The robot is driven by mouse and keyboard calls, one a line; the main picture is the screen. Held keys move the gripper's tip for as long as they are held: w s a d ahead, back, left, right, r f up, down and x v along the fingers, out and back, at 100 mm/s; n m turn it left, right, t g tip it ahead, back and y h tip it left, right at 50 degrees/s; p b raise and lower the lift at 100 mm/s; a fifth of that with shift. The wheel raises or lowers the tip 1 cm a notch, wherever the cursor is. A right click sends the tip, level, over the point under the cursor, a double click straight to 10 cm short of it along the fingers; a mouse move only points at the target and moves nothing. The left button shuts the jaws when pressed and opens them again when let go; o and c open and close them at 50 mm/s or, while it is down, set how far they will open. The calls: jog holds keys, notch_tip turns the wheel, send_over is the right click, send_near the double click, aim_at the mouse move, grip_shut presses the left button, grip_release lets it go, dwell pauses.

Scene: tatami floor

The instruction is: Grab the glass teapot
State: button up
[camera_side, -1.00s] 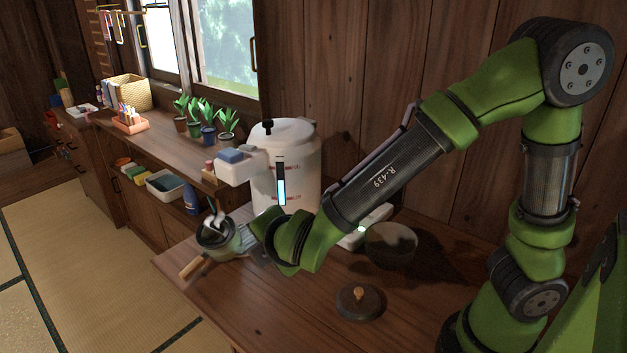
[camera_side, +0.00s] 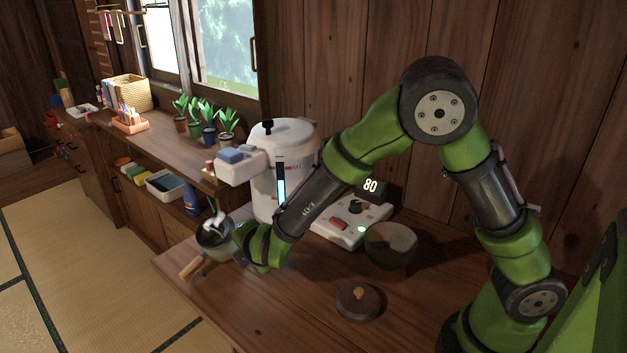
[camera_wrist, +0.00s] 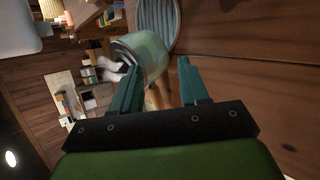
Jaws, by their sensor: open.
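The glass teapot (camera_side: 214,238) stands at the left end of the wooden table in the side view, with a wooden handle (camera_side: 192,266) pointing toward the lower left. In the wrist view it is a pale green, see-through pot (camera_wrist: 148,52) just beyond my fingertips, appearing tilted by the camera angle. My gripper (camera_wrist: 158,78) is open. Part of the wooden handle shows between its fingers in the wrist view; I cannot tell whether anything touches. In the side view my wrist is close to the pot's right side and hides the fingers.
A large white tank (camera_side: 292,195) stands behind the pot. A white control unit (camera_side: 345,222) reads 80. A dark bowl (camera_side: 391,246) and a lid with a wooden knob (camera_side: 360,302) sit to the right. A ribbed round pad (camera_wrist: 162,18) lies near the pot. The front tabletop is clear.

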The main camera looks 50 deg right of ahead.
jog(key=shift+x, duration=1.55)
jog(key=shift+a, duration=0.1)
jog(key=shift+c, duration=0.3)
grip_shut()
jog(key=shift+w+r, duration=0.1)
